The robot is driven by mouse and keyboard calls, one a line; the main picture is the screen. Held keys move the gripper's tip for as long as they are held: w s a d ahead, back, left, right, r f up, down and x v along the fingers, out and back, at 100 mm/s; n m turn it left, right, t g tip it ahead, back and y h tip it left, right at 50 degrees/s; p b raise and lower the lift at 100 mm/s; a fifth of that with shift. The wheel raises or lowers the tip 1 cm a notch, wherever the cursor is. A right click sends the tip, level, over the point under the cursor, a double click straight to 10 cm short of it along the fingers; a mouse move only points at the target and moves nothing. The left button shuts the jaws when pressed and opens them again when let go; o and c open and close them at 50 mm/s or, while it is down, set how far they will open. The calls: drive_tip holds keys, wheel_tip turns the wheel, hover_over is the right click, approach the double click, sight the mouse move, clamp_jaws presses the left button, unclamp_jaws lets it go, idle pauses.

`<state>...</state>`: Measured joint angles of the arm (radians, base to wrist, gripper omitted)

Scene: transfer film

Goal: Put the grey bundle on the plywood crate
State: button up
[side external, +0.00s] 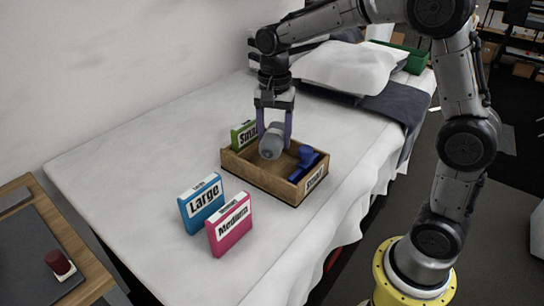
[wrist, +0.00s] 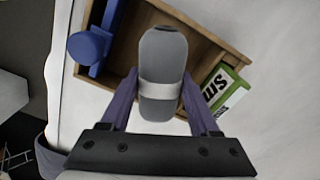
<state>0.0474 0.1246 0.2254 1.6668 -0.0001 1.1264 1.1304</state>
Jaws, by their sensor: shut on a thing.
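My gripper (side external: 274,134) is shut on the grey bundle (side external: 270,146), a rounded grey roll with a paler band around its middle. In the wrist view the bundle (wrist: 163,55) lies between the two purple fingers. The plywood crate (side external: 256,178) is an open, shallow wooden box on the bed. The bundle is over the crate's left part in the side view. I cannot tell whether it touches the crate. The crate's wall (wrist: 210,40) shows behind the bundle in the wrist view.
A blue object (side external: 306,156) sits inside the crate at its right. Blue "Large" (side external: 202,205) and pink "Medium" (side external: 230,226) boxes stand in front. A pillow (side external: 350,67) lies at the bed's far end. The left sheet is clear.

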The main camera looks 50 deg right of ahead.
sight(274, 167)
drive_tip(key=shift+f, duration=2.85)
drive_tip(key=shift+f, duration=0.2)
drive_tip(key=o, duration=1.4)
drive_tip(key=shift+r, duration=0.15)
